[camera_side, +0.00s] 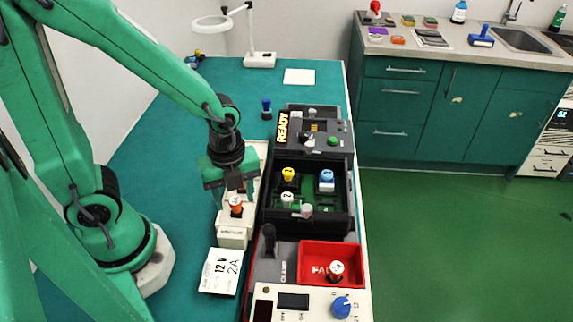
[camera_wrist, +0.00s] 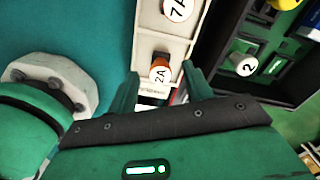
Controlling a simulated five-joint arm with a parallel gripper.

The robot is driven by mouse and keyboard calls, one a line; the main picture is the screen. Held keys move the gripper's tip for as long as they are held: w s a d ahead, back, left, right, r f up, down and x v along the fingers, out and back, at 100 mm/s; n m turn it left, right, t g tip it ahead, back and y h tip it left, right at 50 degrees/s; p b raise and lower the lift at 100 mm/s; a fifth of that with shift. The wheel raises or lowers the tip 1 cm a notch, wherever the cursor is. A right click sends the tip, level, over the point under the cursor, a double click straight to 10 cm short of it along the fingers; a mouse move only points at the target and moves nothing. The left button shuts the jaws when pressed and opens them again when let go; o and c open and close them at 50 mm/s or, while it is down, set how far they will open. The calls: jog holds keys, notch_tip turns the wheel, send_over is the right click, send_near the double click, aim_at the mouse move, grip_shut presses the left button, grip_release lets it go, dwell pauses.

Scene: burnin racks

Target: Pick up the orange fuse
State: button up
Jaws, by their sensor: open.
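The orange fuse (camera_side: 236,205) has a white round cap and stands upright in a cream holder (camera_side: 232,237) on the bench. In the wrist view the fuse (camera_wrist: 160,73) shows a cap marked 2A. My gripper (camera_side: 237,196) is above and around the fuse from the side. In the wrist view my gripper (camera_wrist: 163,84) is open, with a finger on each side of the fuse and a gap to each. I cannot tell if the fingertips reach down to its body.
A black rack (camera_side: 305,225) with yellow, blue, white and pinkish fuses stands to the right. A red FAULT bin (camera_side: 318,250) holds another fuse. A dark clamp post (camera_side: 269,238) stands near the holder. A 12 V 2A card (camera_side: 221,271) lies in front.

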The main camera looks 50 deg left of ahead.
jog(key=shift+w+f, duration=0.1)
jog(key=shift+f, duration=0.9)
jog(key=c, duration=1)
jog(key=shift+r, duration=0.25)
jog(key=shift+c, duration=0.2)
jog(key=shift+r, duration=1.9)
jog(key=s+d+r, duration=0.6)
jog(key=s+d, duration=0.2)
jog(key=shift+d+r, duration=0.25)
jog(key=shift+r, duration=0.15)
